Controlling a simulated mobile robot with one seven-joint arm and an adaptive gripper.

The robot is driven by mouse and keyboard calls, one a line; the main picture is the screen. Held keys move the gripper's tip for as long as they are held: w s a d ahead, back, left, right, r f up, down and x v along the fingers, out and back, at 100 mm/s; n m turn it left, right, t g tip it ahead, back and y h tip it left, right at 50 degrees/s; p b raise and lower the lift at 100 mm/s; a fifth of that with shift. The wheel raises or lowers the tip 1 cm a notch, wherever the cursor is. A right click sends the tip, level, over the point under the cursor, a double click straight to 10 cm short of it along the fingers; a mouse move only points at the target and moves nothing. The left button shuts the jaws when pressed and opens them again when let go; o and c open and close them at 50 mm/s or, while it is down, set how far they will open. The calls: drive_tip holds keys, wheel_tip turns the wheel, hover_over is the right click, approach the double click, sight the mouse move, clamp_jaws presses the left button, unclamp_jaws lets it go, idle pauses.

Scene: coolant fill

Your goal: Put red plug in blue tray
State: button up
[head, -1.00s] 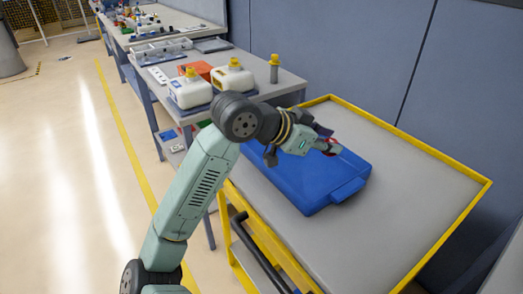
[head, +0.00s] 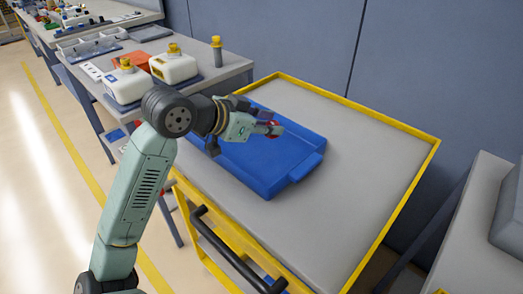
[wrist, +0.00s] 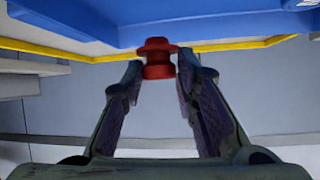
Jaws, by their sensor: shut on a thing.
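The red plug (wrist: 157,58) is between the fingertips of my gripper (wrist: 158,72) in the wrist view. My gripper is shut on it. In the head view, my gripper (head: 268,128) is over the blue tray (head: 272,185), and a bit of red shows at its fingertips. The blue tray lies on the grey top of a yellow-edged cart, and its blue body (wrist: 200,28) also fills the top of the wrist view. The plug appears held above the tray floor; the exact gap cannot be told.
The cart top (head: 350,150) is bare to the right of the tray, with a raised yellow rim. A wall stands behind.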

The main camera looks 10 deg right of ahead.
wheel_tip(320, 180, down, 6)
drive_tip(key=shift+r+p, duration=0.1)
drive_tip(key=shift+p, duration=0.25)
drive_tip(key=o, duration=0.8)
drive_tip(key=shift+f, duration=0.2)
drive_tip(key=shift+c, duration=0.2)
drive_tip(key=shift+r, duration=0.3)
drive_tip(key=b+v, duration=0.2)
drive_tip(key=v, duration=1)
drive_tip(key=shift+b, duration=0.35)
drive_tip(key=shift+s, duration=0.1)
